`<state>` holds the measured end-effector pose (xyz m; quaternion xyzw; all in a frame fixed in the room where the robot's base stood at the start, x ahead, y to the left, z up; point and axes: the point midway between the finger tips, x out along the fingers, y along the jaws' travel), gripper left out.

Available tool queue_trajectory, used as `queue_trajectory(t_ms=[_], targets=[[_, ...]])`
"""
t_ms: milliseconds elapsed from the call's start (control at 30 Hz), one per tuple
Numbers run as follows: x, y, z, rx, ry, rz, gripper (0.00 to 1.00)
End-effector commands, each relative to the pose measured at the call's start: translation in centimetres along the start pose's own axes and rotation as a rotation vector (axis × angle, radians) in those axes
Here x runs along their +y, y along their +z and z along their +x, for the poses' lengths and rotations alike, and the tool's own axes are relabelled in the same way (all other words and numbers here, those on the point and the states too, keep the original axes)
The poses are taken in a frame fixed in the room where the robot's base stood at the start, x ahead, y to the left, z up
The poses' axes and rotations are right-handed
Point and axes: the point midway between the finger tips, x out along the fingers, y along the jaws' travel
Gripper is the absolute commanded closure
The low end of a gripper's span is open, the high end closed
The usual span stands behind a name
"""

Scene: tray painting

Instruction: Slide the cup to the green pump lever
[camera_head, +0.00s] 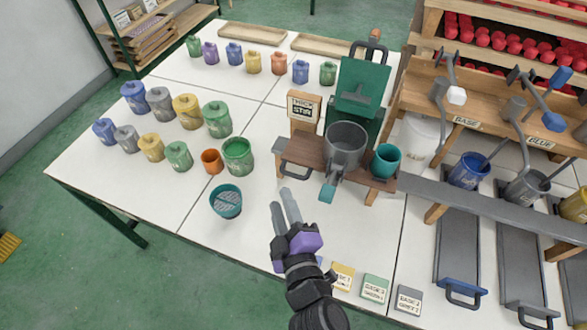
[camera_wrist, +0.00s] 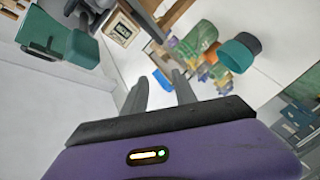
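A teal cup (camera_head: 226,203) with a grey, patterned inside stands on the white table, left of my gripper. A second teal cup (camera_head: 386,162) is on the wooden stand at the right of the grey pot. The green pump machine (camera_head: 361,82) stands behind that pot; I cannot tell which part is its lever. My gripper (camera_head: 282,199) is over the table in front of the stand, fingers apart, with nothing between them. In the wrist view my gripper (camera_wrist: 160,88) also shows open, with a teal cup (camera_wrist: 238,54) to the upper right and green machine parts (camera_wrist: 70,45) at the left.
The grey pot (camera_head: 345,142) sits on the wooden stand (camera_head: 305,152), beside a stir sign (camera_head: 303,107). Several coloured pots, including a green one (camera_head: 238,155), stand at the left. Labelled blocks (camera_head: 375,288) lie near the front edge. Long grey trays (camera_head: 460,250) are at the right.

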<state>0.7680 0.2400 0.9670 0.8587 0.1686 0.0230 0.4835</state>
Motion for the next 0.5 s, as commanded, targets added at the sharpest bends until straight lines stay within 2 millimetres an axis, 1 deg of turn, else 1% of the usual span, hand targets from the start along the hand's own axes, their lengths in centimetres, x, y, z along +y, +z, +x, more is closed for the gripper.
queue_trajectory(t_ms=[33, 67, 133, 233, 300, 400, 500], targets=[[0.4, -0.6, 1.5, -0.021, 0.008, -0.075, 0.67], [0.5, -0.5, 2.2, -0.041, 0.012, -0.125, 0.67], [0.3, 0.3, 3.4, -0.099, 0.016, -0.239, 0.67], [-0.7, 2.9, 3.3, -0.187, 0.003, -0.367, 0.67], [-0.6, 4.0, 3.1, -0.228, 0.001, -0.422, 0.67], [-0.3, 4.5, 3.4, -0.249, -0.001, -0.448, 0.67], [-0.1, 4.7, 4.3, -0.249, 0.0, -0.45, 0.67]])
